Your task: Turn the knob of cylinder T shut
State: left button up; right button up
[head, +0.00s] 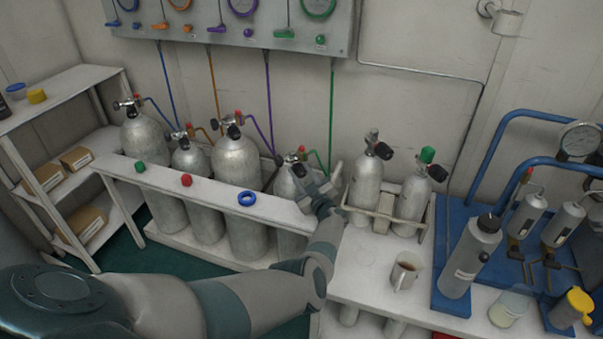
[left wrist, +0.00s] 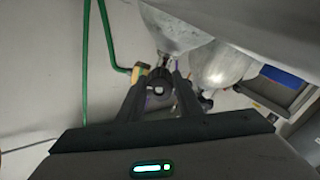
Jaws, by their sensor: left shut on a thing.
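My left gripper (head: 304,176) reaches in from below to the valve of the fourth grey cylinder (head: 284,187) in the long rack, the one by the green hose. In the left wrist view its two fingers (left wrist: 158,92) are shut on a round black knob (left wrist: 157,87), one finger on each side. The cylinder's silver shoulder (left wrist: 175,30) shows just above the knob there. My gripper and arm hide part of this cylinder in the head view. I cannot read any letter on the cylinders. My right gripper is not in view.
Three more cylinders with black knobs (head: 236,158) stand to the left in the white rack (head: 220,186). Two cylinders (head: 368,182) stand in a holder to the right. A mug (head: 404,275) and a grey bottle (head: 470,258) stand on the bench. The panel (head: 225,30) hangs above.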

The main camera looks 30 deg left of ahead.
pick_arm(q)
jog(key=shift+f, duration=0.1)
jog(key=o, duration=1)
jog(key=shift+o, duration=0.2)
jog(key=shift+d, duration=0.15)
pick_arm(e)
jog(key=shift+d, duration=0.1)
